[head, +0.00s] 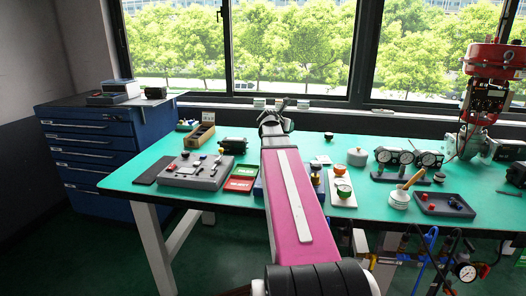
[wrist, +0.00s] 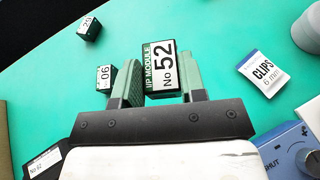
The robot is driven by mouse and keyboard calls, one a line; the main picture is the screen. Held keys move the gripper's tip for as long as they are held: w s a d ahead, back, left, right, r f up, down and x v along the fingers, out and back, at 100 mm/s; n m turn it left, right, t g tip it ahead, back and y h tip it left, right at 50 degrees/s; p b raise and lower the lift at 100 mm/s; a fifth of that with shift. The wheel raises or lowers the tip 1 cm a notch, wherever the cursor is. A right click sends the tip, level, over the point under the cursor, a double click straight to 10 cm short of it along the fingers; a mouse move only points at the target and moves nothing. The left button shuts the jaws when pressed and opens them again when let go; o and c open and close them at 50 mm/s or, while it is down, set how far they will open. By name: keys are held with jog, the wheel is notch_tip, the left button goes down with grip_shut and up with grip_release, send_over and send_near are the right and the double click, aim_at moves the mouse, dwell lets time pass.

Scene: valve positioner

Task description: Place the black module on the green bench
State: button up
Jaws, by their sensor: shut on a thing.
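A black module (wrist: 162,72) with a white label reading "I/P MODULE No 52" is between the two green-grey fingers of my gripper (wrist: 160,62) in the wrist view. The gripper is shut on it. The green bench (wrist: 225,35) lies below and around it; I cannot tell whether the module touches the surface. In the head view the green bench (head: 240,145) runs under the window, and my gripper (head: 277,106) is above its back part. The module is not clearly visible there.
Small black blocks stand nearby, one labelled 06 (wrist: 105,77) and one labelled 29 (wrist: 89,28). A white clips packet (wrist: 262,75) lies to the right. A grey control box (head: 192,171) is left of my arm, gauges (head: 395,156) are right. Bare bench lies ahead in the wrist view.

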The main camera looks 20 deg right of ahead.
send_over(301, 148)
jog(key=f, duration=0.6)
jog(key=shift+s+a+f, duration=0.15)
jog(key=shift+s+f, duration=0.05)
jog(key=shift+f, duration=2.25)
jog(key=shift+f, duration=0.15)
jog(key=o, duration=1)
jog(key=shift+c, duration=0.2)
jog(key=v, duration=1.2)
jog(key=shift+s, duration=0.1)
